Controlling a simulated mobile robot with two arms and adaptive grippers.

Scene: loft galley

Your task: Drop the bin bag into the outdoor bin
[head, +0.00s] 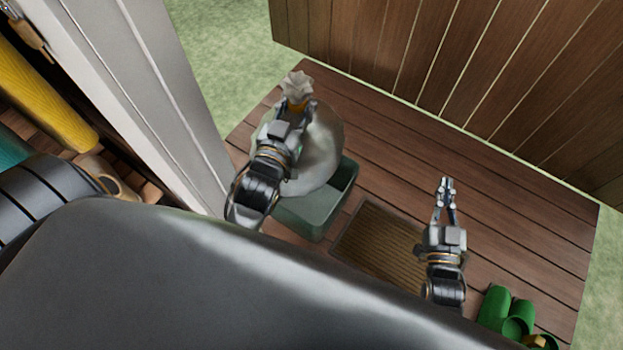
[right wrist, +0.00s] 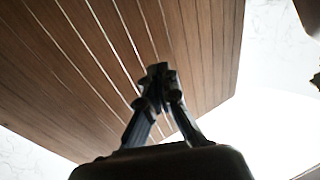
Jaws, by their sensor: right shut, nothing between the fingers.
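The pale grey bin bag (head: 323,143) has a gathered neck with an orange tie. My left gripper (head: 299,108) is shut on the bag at this neck. The open green outdoor bin (head: 318,220) stands on the wooden deck, and the bag overlaps much of its opening in the head view. I cannot tell how far the bag is inside the bin or just above it. My right gripper (head: 446,183) is shut and empty, to the right of the bin and apart from it. Its closed fingers also show in the right wrist view (right wrist: 158,75).
A brown doormat (head: 383,240) lies right of the bin. Green boots (head: 505,310) stand at the lower right. A wooden plank wall (head: 480,70) rises behind the deck. A white door frame (head: 140,90) stands at the left.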

